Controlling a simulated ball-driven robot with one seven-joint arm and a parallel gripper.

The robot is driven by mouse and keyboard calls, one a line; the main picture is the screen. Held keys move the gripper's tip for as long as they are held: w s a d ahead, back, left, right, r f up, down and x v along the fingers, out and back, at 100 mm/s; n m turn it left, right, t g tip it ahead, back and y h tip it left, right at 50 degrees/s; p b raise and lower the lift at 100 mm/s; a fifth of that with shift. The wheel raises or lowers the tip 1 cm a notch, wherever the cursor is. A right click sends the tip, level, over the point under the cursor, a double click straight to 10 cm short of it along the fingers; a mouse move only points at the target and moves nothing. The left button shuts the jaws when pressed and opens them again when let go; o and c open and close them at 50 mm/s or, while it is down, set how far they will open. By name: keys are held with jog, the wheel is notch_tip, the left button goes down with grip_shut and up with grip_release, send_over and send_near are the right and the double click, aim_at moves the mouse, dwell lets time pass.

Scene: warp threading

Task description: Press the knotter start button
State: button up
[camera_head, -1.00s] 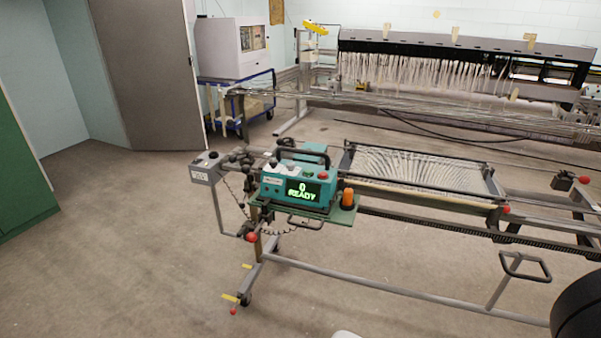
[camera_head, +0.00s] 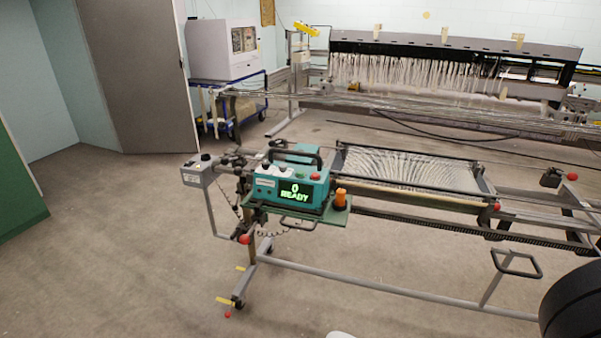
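The knotter (camera_head: 291,184) is a teal box with a black handle, on a green plate at the left end of a long frame. Its display (camera_head: 295,191) reads "0 READY" in green. A red button (camera_head: 315,176) sits on its top right, and small pale and dark knobs are on its top left. I cannot tell which is the start button. A grey control box (camera_head: 199,171) with a dark knob stands on a post to its left. My gripper is not in view; a dark rounded part, perhaps mine, shows at the lower right edge.
The frame (camera_head: 390,294) with its thread sheet (camera_head: 408,168) extends right. An orange-topped piece (camera_head: 340,198) stands beside the knotter. A loom (camera_head: 450,65) and a blue cart (camera_head: 236,105) are behind. Floor at left and front is clear.

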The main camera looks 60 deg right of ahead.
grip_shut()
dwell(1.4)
